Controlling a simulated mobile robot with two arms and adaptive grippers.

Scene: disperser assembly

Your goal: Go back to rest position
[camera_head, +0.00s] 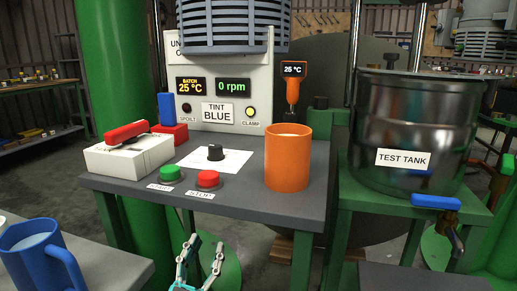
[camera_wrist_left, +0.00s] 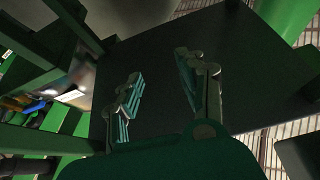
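My left gripper (camera_head: 202,262) shows at the bottom centre of the head view, below the front edge of the dark control table (camera_head: 240,200). Its two fingers are spread apart with nothing between them. In the left wrist view the open fingers (camera_wrist_left: 165,95) point at a dark flat surface (camera_wrist_left: 240,60), with green frame parts around it. My right gripper is in neither view.
The table holds an orange cup (camera_head: 287,158), green (camera_head: 170,173) and red (camera_head: 208,179) buttons, a black knob (camera_head: 215,152) and a white box with a red handle (camera_head: 128,150). A blue mug (camera_head: 38,255) stands at left. The test tank (camera_head: 415,130) stands at right.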

